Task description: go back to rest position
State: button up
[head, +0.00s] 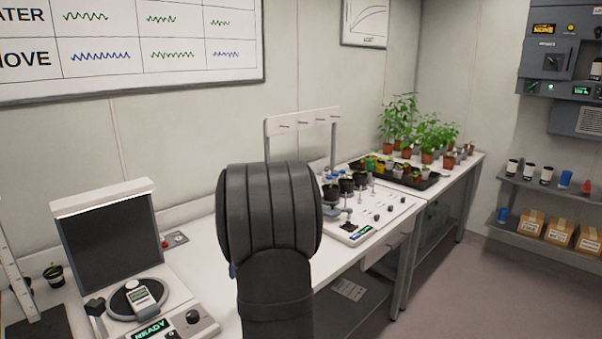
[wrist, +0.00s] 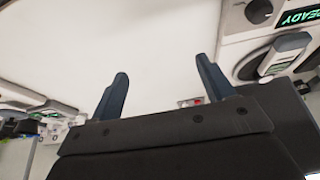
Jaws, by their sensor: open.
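My gripper (wrist: 162,95) shows in the wrist view with its two dark blue fingers spread apart. Nothing is between them. Behind the fingers is the bare white bench top (wrist: 150,40). In the head view my dark arm rises in the middle and hides the gripper and part of the bench.
Right of my arm are a white station with black pots (head: 346,184) and a black tray (head: 428,183) of seedlings. Shelves (head: 548,188) stand far right.

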jog(key=d+f, duration=0.1)
jog(key=d, duration=0.3)
jog(key=a+f, duration=0.2)
jog(key=a, duration=0.1)
jog(key=w+a+f, duration=0.1)
jog(key=a, duration=0.2)
jog(key=w+a+f, duration=0.1)
jog(key=a+f, duration=0.1)
jog(key=shift+w+a+f, duration=0.25)
jog(key=shift+a+f, duration=0.05)
jog(key=shift+a, duration=0.1)
dwell(2.2)
